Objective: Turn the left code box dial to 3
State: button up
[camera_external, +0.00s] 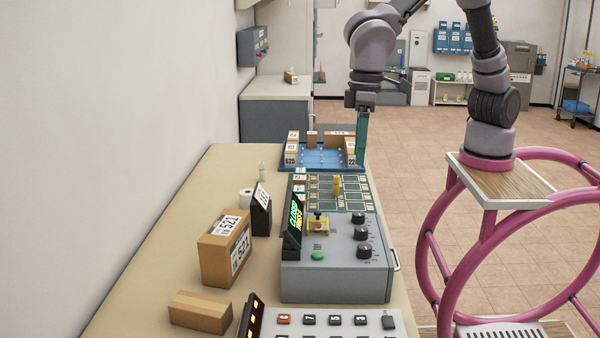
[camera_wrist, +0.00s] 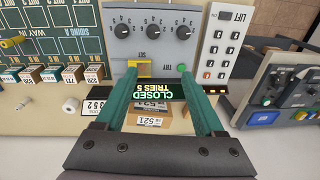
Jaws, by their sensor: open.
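The grey code box (camera_external: 345,275) stands on the long table, with three black dials in a row on its top. The dial nearest the external camera (camera_external: 364,251), beside the green button's end, appears at the right of the row in the wrist view (camera_wrist: 183,32); it seems to be the left dial, as the lettering there is upside down. Its pointer setting is too small to read. The display (camera_wrist: 135,90) reads CLOSED, TRIES 5. My gripper (camera_external: 361,150) is open and empty, above the blue tray's right edge; its teal fingers spread apart in the wrist view (camera_wrist: 170,85).
A green button (camera_external: 317,256) and a yellow SET part (camera_external: 318,226) sit on the box. A green grid board (camera_external: 325,185) and blue tray (camera_external: 320,157) with small boxes lie beyond. A cardboard box (camera_external: 222,250) and keypad panel (camera_external: 340,322) are nearby.

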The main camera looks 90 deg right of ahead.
send_over(365, 245)
notch_tip(365, 245, down, 8)
jog(key=shift+n+g+h, duration=0.3)
jog(key=shift+h, duration=0.1)
notch_tip(365, 245, down, 10)
jog(key=shift+a+f, duration=0.1)
jog(key=shift+f, duration=0.1)
jog(key=shift+c, duration=0.3)
grip_shut()
